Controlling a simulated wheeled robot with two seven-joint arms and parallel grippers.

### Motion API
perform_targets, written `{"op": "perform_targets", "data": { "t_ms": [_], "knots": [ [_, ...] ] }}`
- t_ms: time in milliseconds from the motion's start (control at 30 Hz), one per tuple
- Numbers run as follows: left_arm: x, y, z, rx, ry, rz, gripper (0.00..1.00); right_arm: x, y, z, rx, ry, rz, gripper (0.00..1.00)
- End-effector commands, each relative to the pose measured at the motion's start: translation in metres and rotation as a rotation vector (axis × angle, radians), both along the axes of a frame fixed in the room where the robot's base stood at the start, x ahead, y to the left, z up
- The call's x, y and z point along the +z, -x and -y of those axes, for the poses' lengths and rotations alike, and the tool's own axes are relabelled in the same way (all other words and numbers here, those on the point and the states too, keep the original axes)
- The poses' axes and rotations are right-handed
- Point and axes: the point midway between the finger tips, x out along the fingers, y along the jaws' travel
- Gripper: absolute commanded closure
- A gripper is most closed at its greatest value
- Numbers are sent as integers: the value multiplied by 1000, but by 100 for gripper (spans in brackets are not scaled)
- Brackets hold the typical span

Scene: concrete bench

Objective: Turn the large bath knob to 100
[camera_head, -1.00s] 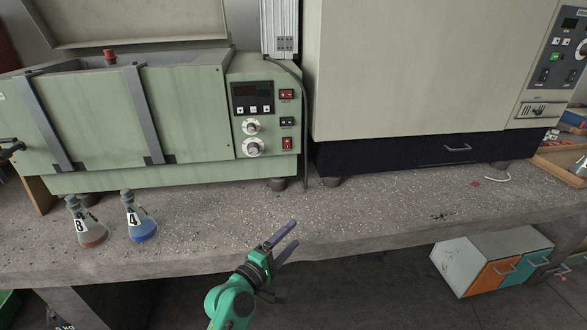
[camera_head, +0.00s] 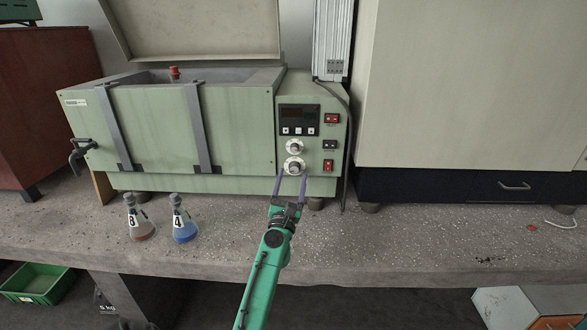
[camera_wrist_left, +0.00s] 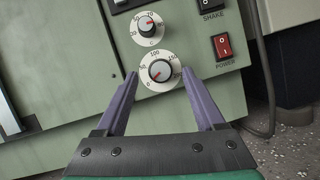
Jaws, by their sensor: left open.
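The green water bath (camera_head: 235,125) stands on the bench with its control panel at the right. The large bath knob (camera_head: 294,166) is the lower of two dials. In the left wrist view the large knob (camera_wrist_left: 160,72) has a dark centre and a white scale ring with 50, 100 and 150. The smaller knob (camera_wrist_left: 148,25) is above it. My left gripper (camera_head: 291,181) is open and empty, its purple fingers just below and to either side of the large knob. In the left wrist view its fingertips (camera_wrist_left: 160,75) flank the dial without closing on it. My right gripper is out of view.
Two flasks, marked 8 (camera_head: 139,222) and 4 (camera_head: 183,224), stand on the bench left of my arm. Red switches (camera_wrist_left: 222,45) sit right of the dials. A grey cable (camera_head: 346,150) hangs beside the bath.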

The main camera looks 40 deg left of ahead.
Motion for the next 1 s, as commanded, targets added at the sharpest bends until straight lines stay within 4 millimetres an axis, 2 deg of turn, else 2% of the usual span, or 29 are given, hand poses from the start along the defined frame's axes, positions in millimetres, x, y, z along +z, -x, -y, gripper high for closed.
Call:
{"op": "perform_targets", "data": {
  "t_ms": [133, 400, 467, 500, 600, 1000],
  "knots": [
    [7, -16, -9, 0, 0, 0, 29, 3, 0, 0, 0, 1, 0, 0],
    [7, -18, -10, 0, 0, -2, 29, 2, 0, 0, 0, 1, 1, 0],
    [7, -18, -10, 0, 0, -2, 48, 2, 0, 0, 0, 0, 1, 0],
    [7, -18, -10, 0, -1, -2, 64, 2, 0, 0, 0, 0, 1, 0],
    [7, -18, -10, 0, -1, -2, 100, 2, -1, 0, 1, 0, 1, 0],
    [8, -18, -10, 0, -41, -33, 100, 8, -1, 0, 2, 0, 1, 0]
  ]
}}
